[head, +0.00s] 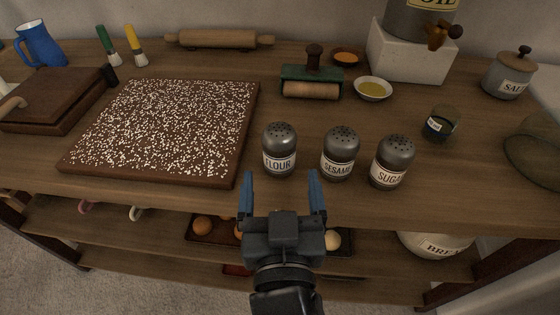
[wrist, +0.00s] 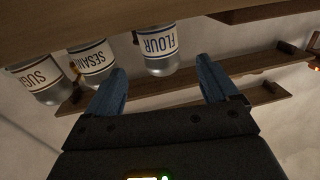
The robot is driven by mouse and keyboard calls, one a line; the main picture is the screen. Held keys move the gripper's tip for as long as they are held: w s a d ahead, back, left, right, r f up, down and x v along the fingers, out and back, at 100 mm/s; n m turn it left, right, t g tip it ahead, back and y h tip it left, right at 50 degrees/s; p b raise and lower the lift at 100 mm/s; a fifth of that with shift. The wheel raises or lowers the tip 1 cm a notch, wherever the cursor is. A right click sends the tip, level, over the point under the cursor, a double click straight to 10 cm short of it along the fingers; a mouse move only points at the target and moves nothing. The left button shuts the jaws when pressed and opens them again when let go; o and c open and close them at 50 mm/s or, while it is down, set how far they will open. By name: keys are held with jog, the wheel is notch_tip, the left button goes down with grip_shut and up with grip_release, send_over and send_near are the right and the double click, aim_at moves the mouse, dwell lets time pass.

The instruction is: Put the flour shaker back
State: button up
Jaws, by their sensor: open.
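The flour shaker (head: 279,150) stands upright on the wooden counter, its grey perforated lid on top and its FLOUR label facing me. It stands at the left end of a row with the sesame shaker (head: 340,154) and the sugar shaker (head: 391,162). My gripper (head: 283,192) is open and empty in front of the counter's front edge, its blue fingers pointing at the row. In the wrist view the flour shaker (wrist: 158,48) shows upside down, beyond and between the spread fingers (wrist: 160,82), apart from them.
A dark board covered in white flecks (head: 165,128) lies left of the shakers. Behind them are a green-framed roller (head: 311,80), a bowl of yellow contents (head: 373,88) and a small dark jar (head: 439,124). A lower shelf (head: 380,255) holds a tray and a bread crock.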

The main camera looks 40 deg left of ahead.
jog(key=shift+v, duration=2.3)
jog(key=s+d+f+m+h, duration=0.15)
jog(key=d+f, duration=0.25)
jog(key=d, duration=0.7)
jog(key=s+d+f+m+h, duration=0.1)
jog(key=s+d+f+h, duration=0.2)
jog(key=d, duration=0.7)
jog(key=s+d+r+m+h, duration=0.2)
jog(key=s+d+m+h, duration=0.3)
jog(key=s+d, duration=0.9)
jog(key=shift+s+d+r+t+h, duration=0.15)
jog(key=shift+s+d+t+h, duration=0.2)
jog(key=shift+h, duration=0.6)
jog(key=shift+w, duration=0.1)
notch_tip(320, 180, up, 4)
jog(key=p, duration=0.4)
jog(key=shift+r, duration=0.2)
